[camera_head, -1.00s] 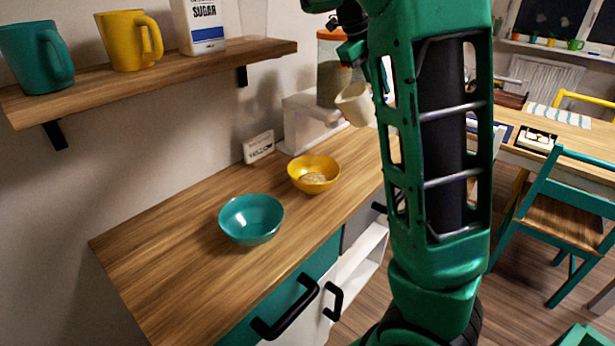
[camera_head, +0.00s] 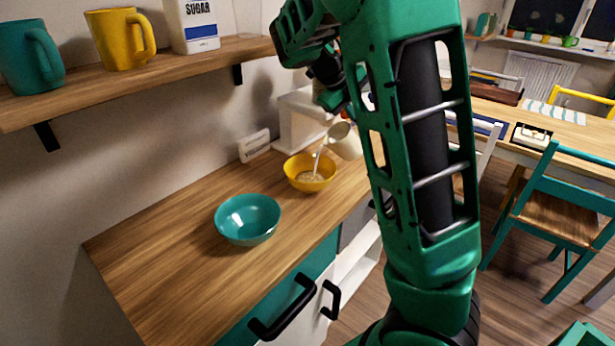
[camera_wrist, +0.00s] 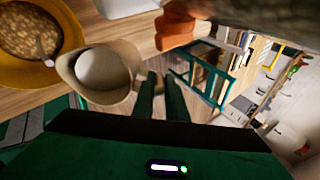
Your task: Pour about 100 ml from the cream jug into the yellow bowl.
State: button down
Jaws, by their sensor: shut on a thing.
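The cream jug (camera_head: 345,142) is tilted towards the yellow bowl (camera_head: 295,180), and a pale stream (camera_head: 319,160) runs from its spout down into the bowl. The jug also shows in the wrist view (camera_wrist: 125,62), with pale liquid inside and its spout over the bowl's edge. The bowl (camera_wrist: 58,75) there holds a tan, lumpy content. My gripper (camera_wrist: 160,88) is shut on the jug at its side; in the head view my arm partly hides the gripper.
A teal bowl (camera_head: 248,220) stands on the wooden counter (camera_head: 170,240) in front of the yellow bowl. A shelf (camera_head: 130,78) above the counter carries mugs and a sugar package.

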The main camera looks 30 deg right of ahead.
jog(key=shift+a+f, duration=0.2)
jog(key=shift+f, duration=0.75)
jog(key=shift+r, duration=0.2)
jog(key=shift+w+a+r+h+p, duration=0.1)
jog(key=shift+a+r+h+p, duration=0.3)
jog(key=shift+r+h+p, duration=0.15)
jog(key=shift+a+r+h, duration=0.1)
jog(key=shift+r+h, duration=0.05)
jog(key=shift+h, duration=0.2)
jog(key=shift+a+g+h+p, duration=0.3)
jog(key=shift+h+p, duration=0.1)
jog(key=shift+p, duration=0.25)
